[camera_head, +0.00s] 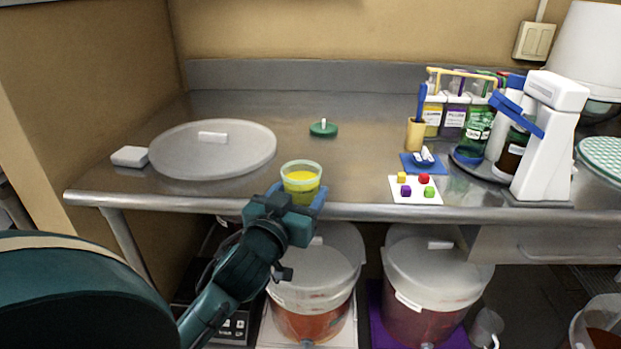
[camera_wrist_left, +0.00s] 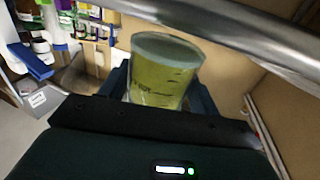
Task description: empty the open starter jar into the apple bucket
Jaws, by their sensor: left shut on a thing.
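The open starter jar (camera_head: 301,186), a clear cup with yellow-green contents, is upright in my left gripper (camera_head: 300,197). The gripper is shut around it at the table's front edge. In the left wrist view the jar (camera_wrist_left: 164,75) sits between both fingers. A green lid with a knob (camera_head: 323,129) lies on the table behind it. Below the table are a bucket with orange-red contents (camera_head: 312,312) and a darker red bucket (camera_head: 428,305), each with a pale lid on top. An open bucket (camera_head: 603,325) is partly visible at lower right. I cannot read which is apple. My right gripper is out of view.
A large pale round lid (camera_head: 225,160) and a white block (camera_head: 130,156) lie on the steel table (camera_head: 360,150). A bottle rack (camera_head: 462,105), a white stand (camera_head: 548,135) and a card with coloured cubes (camera_head: 414,196) crowd the right. The table's middle is fairly clear.

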